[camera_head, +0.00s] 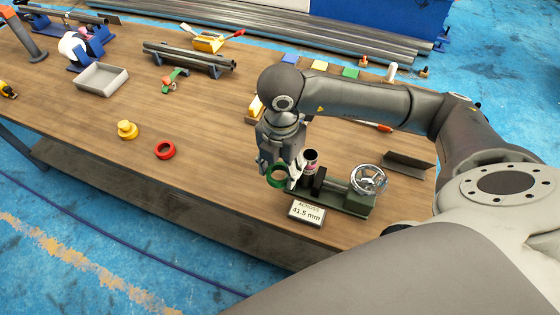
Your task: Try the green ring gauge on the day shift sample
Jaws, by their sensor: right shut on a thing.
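My right gripper (281,177) reaches in from the right, pointing down over the front of the table. It is shut on the green ring gauge (272,180), which is partly hidden by the fingers. The ring is just left of a short dark tube sample (310,157) with a pinkish label, standing upright at the green bench fixture (354,208). I cannot tell whether ring and tube touch. I cannot read the tube's label. My left gripper is out of view.
A sign (307,212) reading 41.5 mm stands before the fixture, whose handwheel (368,180) is at right. A red ring (165,150) and yellow gauge (127,130) lie left. A grey tray (101,80) and tubes on a rack (188,56) are farther back. The table's front left is clear.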

